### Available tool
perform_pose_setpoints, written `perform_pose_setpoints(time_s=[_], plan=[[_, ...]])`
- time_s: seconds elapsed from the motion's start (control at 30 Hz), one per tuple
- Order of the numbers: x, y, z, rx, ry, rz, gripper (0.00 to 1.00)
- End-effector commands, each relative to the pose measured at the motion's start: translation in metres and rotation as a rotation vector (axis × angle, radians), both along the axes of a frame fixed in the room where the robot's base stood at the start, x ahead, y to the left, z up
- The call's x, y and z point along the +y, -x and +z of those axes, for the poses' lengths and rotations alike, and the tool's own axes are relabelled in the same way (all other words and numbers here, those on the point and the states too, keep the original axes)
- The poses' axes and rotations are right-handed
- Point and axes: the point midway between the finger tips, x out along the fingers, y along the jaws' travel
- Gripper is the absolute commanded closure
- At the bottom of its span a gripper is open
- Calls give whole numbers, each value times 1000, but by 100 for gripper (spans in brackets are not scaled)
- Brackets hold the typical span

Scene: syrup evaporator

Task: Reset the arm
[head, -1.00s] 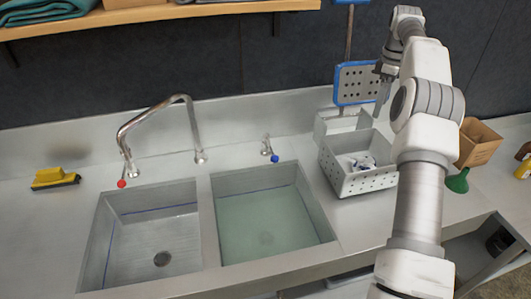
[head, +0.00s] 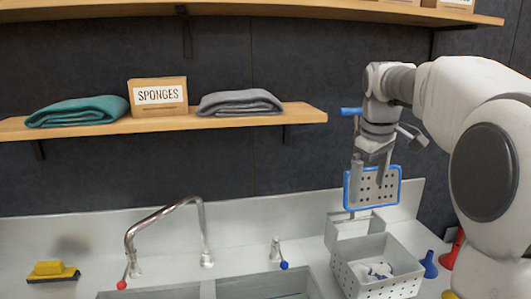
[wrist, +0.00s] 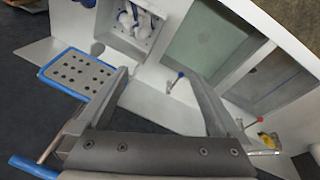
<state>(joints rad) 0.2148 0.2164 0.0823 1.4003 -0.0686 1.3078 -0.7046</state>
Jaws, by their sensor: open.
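My gripper (head: 371,172) hangs from my raised arm at the right of the head view, above the back of the counter. Its fingers are apart and nothing is between them. In the wrist view my gripper (wrist: 165,85) shows its two fingers spread wide over the counter. Close by it is a blue-rimmed perforated plate (head: 354,190), partly covered by the gripper in the head view; it lies left of the fingers in the wrist view (wrist: 80,72). I cannot tell whether they touch.
A perforated white basket (head: 375,275) with white and blue items stands below. The sink with a curved faucet (head: 160,215) is left. A shelf (head: 225,122) holds folded towels and a sponges box.

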Motion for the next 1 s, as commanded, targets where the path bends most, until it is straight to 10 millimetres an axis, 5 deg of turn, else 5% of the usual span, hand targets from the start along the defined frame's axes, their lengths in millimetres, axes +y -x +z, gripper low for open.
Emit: perform_pose_setpoints(time_s=[0.37,0.7,1.0], plan=[[48,115,5,-136,-67,-214,0],[74,215,-38,-246,-183,-408,0],[83,263,-78,-293,-264,-516,0]])
